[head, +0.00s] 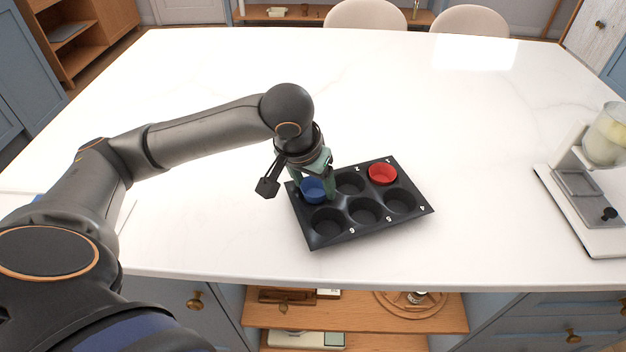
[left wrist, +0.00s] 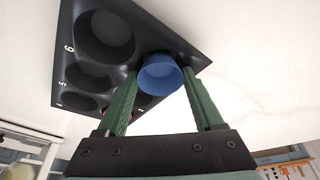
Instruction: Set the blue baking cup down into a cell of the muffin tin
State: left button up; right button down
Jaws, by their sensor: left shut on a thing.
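The blue baking cup (head: 313,191) is at the far-left cell of the black muffin tin (head: 327,240). My left gripper (head: 317,187) comes down from above with its green fingers on either side of the cup, shut on it. In the left wrist view the blue cup (left wrist: 160,74) is between the fingertips, over the tin's corner (left wrist: 190,52). I cannot tell whether the cup's base rests in the cell or hovers just above it. My right gripper is not in view.
A red cup (head: 382,174) sits in the tin's far-right cell; the other visible cells look empty. A juicer-like appliance (head: 580,185) stands at the right edge of the white counter (head: 480,130). The counter around the tin is clear.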

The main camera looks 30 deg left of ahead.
pick_arm(q)
jog(key=shift+s+f, duration=0.3)
jog(key=shift+f, duration=0.4)
jog(key=o, duration=1.3)
jog(key=shift+g, duration=0.3)
jog(key=shift+o, duration=0.2)
jog(key=p+v, duration=0.3)
jog(key=v, duration=1)
jog(key=shift+r, duration=0.35)
